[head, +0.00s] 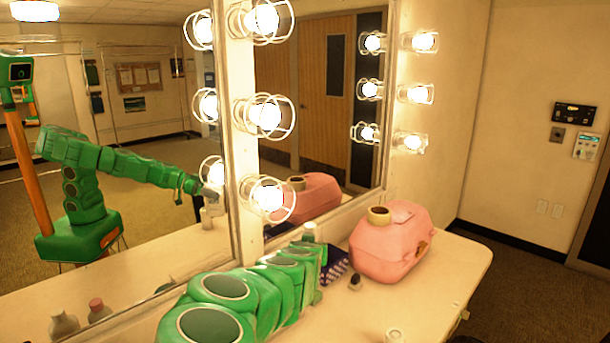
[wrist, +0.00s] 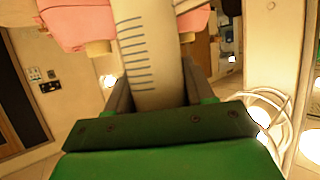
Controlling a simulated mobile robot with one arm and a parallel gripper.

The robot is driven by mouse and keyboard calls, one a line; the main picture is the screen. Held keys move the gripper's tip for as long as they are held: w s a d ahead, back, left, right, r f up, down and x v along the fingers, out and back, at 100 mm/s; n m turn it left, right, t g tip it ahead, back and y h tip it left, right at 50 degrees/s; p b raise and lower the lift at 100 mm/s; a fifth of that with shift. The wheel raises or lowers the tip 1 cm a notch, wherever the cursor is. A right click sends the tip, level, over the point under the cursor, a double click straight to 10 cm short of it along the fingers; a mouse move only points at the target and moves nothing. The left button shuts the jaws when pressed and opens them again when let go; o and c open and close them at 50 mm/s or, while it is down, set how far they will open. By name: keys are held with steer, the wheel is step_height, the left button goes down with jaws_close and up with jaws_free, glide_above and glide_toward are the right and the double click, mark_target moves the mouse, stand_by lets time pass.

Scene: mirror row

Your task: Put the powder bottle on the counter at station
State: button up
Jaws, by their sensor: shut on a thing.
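The powder bottle, a pale white bottle with a row of short dark lines, fills the top middle of the wrist view (wrist: 145,45). My gripper (wrist: 153,92) is shut on it, one finger on each side. In the head view my green arm reaches over the counter (head: 450,275) to the mirror side, and a pale top (head: 310,230) of what looks like the bottle shows at its end. The arm hides the rest, so I cannot tell whether the bottle's base touches the counter.
A pink case (head: 390,243) with a tan roll (head: 378,214) on top stands right of my gripper. Near it are a dark patterned box (head: 336,265) and a small dark bottle (head: 355,283). A white jar (head: 394,335) stands in front. The counter's right end is clear.

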steer(key=d+r+m+h, duration=0.2)
steer(key=d+r+h, duration=0.15)
steer(key=d, duration=0.95)
step_height(320, 180, down, 12)
steer(key=s+n+y, duration=0.3)
steer(key=y, duration=0.2)
steer(key=shift+r, duration=2.7)
steer(key=a+n+y, duration=0.1)
steer(key=a, duration=0.3)
steer(key=a+f+n+y, duration=0.1)
steer(key=a, duration=0.3)
steer(key=w+a+n+y, duration=0.1)
steer(key=a, duration=0.4)
steer(key=shift+f+g+y, duration=0.25)
steer(key=shift+g, duration=0.05)
steer(key=s+a+n+g+y, duration=0.3)
steer(key=s+a+n, duration=0.15)
steer(key=a, duration=0.85)
steer(key=s+a+r+n+g+y, duration=0.1)
steer(key=s+a+n+g+y, duration=0.3)
steer(key=a, duration=1)
steer(key=s+a+n+g+y, duration=0.15)
steer(key=s+a, duration=0.45)
steer(key=a, duration=0.7)
step_height(320, 180, down, 15)
steer(key=shift+a+n+t, duration=0.15)
steer(key=shift+n+t, duration=0.15)
steer(key=shift+t, duration=0.05)
